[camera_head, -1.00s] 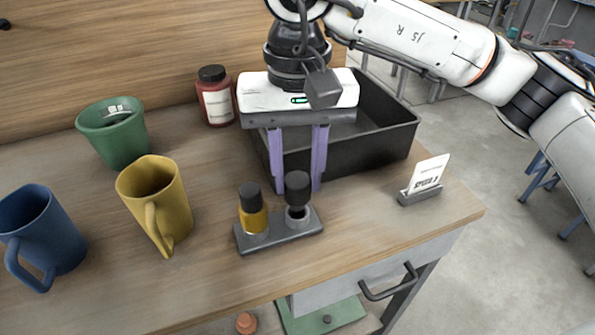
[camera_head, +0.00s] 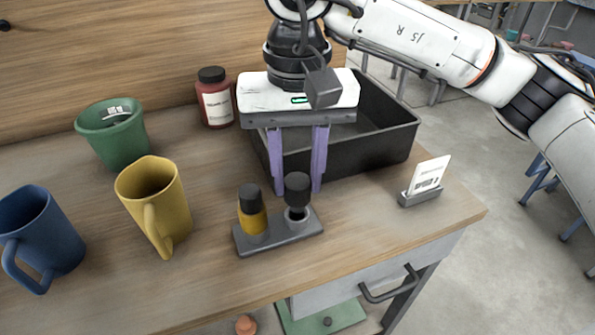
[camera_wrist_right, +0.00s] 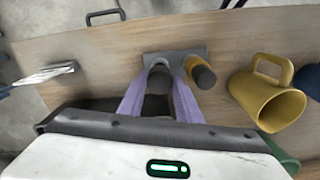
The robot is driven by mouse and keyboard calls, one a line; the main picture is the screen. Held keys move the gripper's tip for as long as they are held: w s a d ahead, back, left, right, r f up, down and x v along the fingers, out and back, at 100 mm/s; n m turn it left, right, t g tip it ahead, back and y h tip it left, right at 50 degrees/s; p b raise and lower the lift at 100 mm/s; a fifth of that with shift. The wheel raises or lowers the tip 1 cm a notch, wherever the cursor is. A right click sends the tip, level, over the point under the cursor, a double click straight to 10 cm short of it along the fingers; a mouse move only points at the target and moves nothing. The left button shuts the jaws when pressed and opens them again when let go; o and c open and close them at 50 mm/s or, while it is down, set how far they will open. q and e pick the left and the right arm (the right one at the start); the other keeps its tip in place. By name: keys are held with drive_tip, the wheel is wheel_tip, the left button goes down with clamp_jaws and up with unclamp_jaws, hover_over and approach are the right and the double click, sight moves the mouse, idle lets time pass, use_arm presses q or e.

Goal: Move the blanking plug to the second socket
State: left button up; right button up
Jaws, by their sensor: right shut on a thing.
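A grey two-socket base (camera_head: 275,239) stands on the table. Its left socket holds an amber piece with a black cap (camera_head: 251,212). A black plug (camera_head: 297,186), which I take as the blanking plug, stands upright at the right socket's metal ring (camera_head: 297,214). My right gripper (camera_head: 297,191) reaches down with its two purple fingers on either side of the plug and is shut on it. The wrist view also shows the plug (camera_wrist_right: 157,84) between the fingers, with the amber piece (camera_wrist_right: 203,76) just outside one finger. My left gripper is not in view.
A yellow mug (camera_head: 156,205), blue mug (camera_head: 40,238) and green cup (camera_head: 113,133) stand at left. A red bottle (camera_head: 215,97) is behind. A black tray (camera_head: 388,138) lies behind the gripper, and a card holder (camera_head: 420,197) near the right edge.

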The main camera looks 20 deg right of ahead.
sight(298, 182)
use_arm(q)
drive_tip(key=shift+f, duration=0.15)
use_arm(e)
drive_tip(key=shift+f, duration=0.2)
use_arm(q)
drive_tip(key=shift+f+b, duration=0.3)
drive_tip(key=shift+b, duration=0.2)
use_arm(e)
drive_tip(key=shift+f, duration=0.3)
